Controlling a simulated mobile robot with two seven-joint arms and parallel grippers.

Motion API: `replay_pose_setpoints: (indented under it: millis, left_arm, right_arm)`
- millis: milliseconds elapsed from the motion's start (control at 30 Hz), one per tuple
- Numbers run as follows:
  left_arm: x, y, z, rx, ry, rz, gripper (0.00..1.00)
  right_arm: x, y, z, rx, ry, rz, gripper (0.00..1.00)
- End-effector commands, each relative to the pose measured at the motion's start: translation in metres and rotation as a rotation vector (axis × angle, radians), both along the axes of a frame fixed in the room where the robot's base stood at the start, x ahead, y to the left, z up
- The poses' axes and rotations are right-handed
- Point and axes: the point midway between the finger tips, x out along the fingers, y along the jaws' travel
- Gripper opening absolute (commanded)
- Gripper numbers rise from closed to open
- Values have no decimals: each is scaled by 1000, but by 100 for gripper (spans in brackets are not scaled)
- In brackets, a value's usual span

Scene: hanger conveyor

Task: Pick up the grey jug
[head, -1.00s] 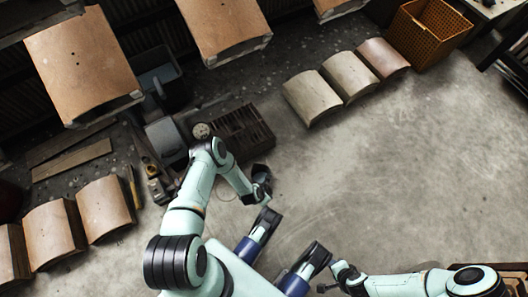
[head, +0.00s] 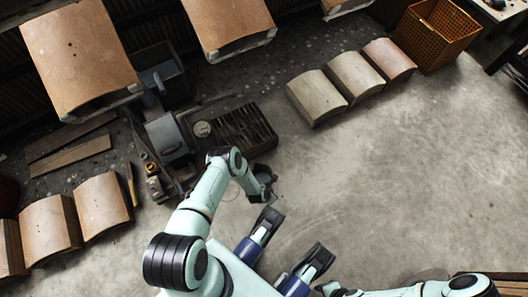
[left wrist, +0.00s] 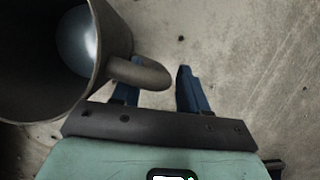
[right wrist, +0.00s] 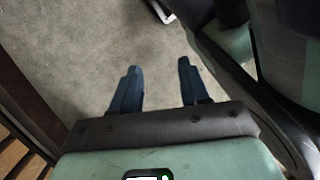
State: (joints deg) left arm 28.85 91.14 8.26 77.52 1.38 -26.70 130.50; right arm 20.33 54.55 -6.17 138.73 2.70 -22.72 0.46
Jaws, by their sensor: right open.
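The grey jug (left wrist: 52,62) fills the upper left of the left wrist view, its open mouth facing the camera. Its handle (left wrist: 140,74) points right, overlapping my left gripper's left finger and reaching into the gap between the fingers. My left gripper (left wrist: 160,90) is open, with clear floor between the handle and its right finger. In the head view, the jug (head: 263,172) is a small dark shape at the end of my left arm, partly hidden. My right gripper (right wrist: 157,85) is open and empty over bare floor.
A dark slotted crate (head: 245,131) and a grey bin (head: 168,138) stand beyond my left arm. Curved panels (head: 317,97) line the floor at the upper right, near an orange basket (head: 436,35). The floor (head: 400,180) to the right is clear.

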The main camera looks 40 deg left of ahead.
Motion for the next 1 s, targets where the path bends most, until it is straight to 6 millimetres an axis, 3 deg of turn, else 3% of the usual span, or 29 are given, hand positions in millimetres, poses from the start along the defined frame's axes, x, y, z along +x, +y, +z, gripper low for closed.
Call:
replay_pose_setpoints:
  millis: [33,100,133,633,767,1000]
  left_arm:
    - [0,0,0,0,0,0,26]
    - [0,0,0,0,0,0,3]
    - [0,0,0,0,0,0,0]
    - [1,0,11,1,-2,0,0]
    - [1,1,32,0,-2,1,0]
    - [2,1,102,0,-6,2,0]
  right_arm:
    - [0,0,0,0,-1,0,45]
    - [0,0,0,1,-2,1,45]
    - [0,0,0,1,-2,1,45]
    - [8,1,4,-2,-28,4,45]
    - [23,3,13,-5,-78,9,45]
    - [80,10,54,-17,-268,26,45]
